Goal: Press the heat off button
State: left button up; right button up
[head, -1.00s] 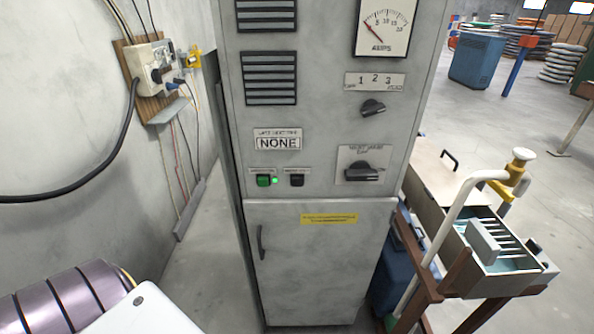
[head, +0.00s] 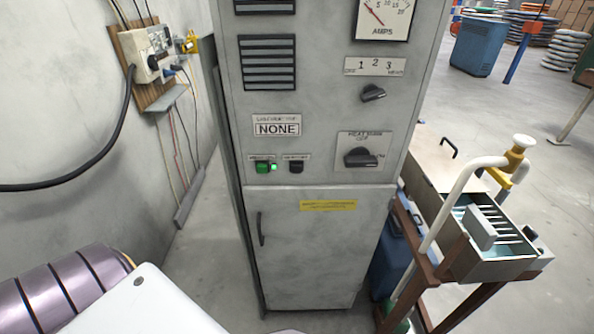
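A grey control cabinet (head: 325,95) stands upright in front of me. The small labels above the two buttons are too blurred to read with certainty. A large black rotary knob (head: 361,158) sits on a plate at the right that seems to read HEAT and OFF. A smaller knob (head: 373,93) is under the numbers 1 2 3. Neither of my grippers shows in the head view.
A purple banded roll (head: 75,285) is at the lower left. A wall socket board (head: 150,70) with cables hangs at left. A wooden cart with an open tool tray (head: 490,262) stands right of the cabinet. Floor between wall and cabinet is clear.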

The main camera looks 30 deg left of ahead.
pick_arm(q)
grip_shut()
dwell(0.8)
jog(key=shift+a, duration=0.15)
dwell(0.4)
